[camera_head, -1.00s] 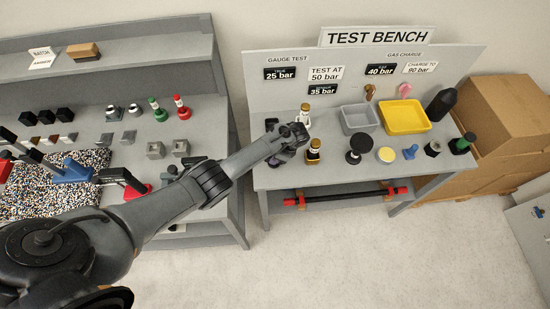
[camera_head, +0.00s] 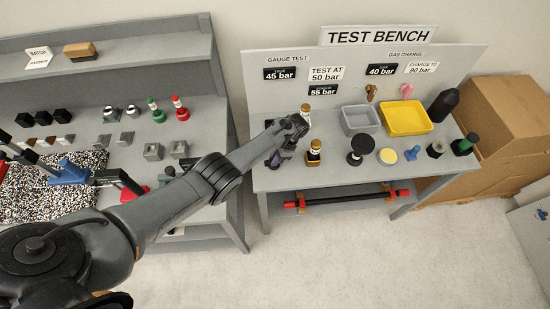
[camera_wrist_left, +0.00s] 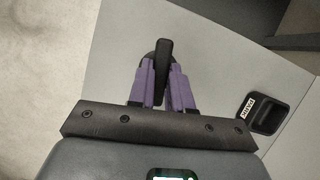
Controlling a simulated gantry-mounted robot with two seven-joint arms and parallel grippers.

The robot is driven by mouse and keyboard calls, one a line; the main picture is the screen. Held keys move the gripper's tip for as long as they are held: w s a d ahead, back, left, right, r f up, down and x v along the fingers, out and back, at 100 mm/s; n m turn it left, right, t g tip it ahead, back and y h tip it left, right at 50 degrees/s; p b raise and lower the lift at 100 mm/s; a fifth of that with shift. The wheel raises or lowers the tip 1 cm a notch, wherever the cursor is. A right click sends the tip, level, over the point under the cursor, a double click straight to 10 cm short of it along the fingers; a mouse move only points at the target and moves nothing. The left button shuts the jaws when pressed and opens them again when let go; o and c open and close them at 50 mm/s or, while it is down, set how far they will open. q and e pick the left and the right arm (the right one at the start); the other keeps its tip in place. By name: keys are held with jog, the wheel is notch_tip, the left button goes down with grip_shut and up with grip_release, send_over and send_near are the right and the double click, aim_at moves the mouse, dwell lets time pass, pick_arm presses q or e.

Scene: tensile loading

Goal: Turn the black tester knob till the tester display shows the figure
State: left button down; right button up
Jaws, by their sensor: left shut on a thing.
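The black tester knob (camera_wrist_left: 163,48) shows in the left wrist view as an upright dark bar. My left gripper (camera_wrist_left: 160,70), with purple fingers, is shut on it, one finger on each side. In the head view my left gripper (camera_head: 284,154) is at the bench's left front, and the arm hides most of the knob. On the back panel the upper gauge display (camera_head: 280,73) reads 45 bar. The lower gauge display (camera_head: 323,90) reads 55 bar. A white card (camera_head: 326,73) between them reads TEST AT 50 bar. My right gripper is out of view.
A brass-and-black fitting (camera_head: 314,153) stands right beside the gripper. A grey tray (camera_head: 347,129), a yellow tray (camera_head: 385,131) and a black round-topped piece (camera_head: 361,148) are further right. A black labelled part (camera_wrist_left: 268,110) lies right of the fingers in the wrist view.

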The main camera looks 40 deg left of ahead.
pick_arm(q)
jog(key=c, duration=1)
grip_release()
jog(key=shift+c, duration=0.2)
jog(key=p+v, duration=0.1)
jog(key=v, duration=0.9)
jog(key=shift+r, duration=0.35)
jog(key=shift+d, duration=0.15)
